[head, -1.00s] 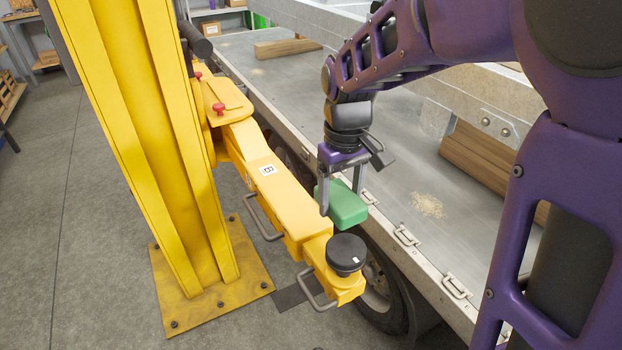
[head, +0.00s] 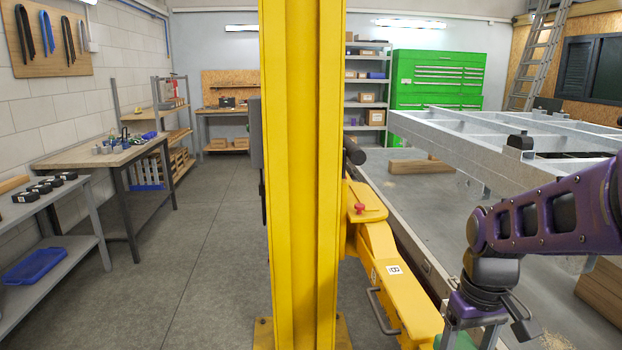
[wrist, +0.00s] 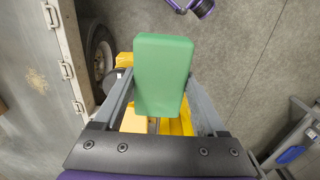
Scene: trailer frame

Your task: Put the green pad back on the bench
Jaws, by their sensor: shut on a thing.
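The green pad (wrist: 162,72) is held between the two grey fingers of my gripper (wrist: 160,88) in the wrist view. In the head view only a sliver of the pad (head: 462,342) shows at the bottom edge, and my gripper (head: 470,338) is partly cut off at the lower right. The pad is above the yellow lift arm (head: 408,300), beside the trailer. A wooden-topped workbench (head: 95,150) with small tools stands at the left wall. A grey bench (head: 75,205) with several small black pads (head: 45,187) stands nearer at the left edge. Which bench is meant is not clear.
A yellow lift column (head: 300,180) stands in the middle, between my gripper and the benches. Open concrete floor (head: 190,250) lies left of it. The trailer bed (head: 440,205) and its raised metal frame (head: 500,135) fill the right. A blue tray (head: 35,265) is on the grey bench's lower shelf.

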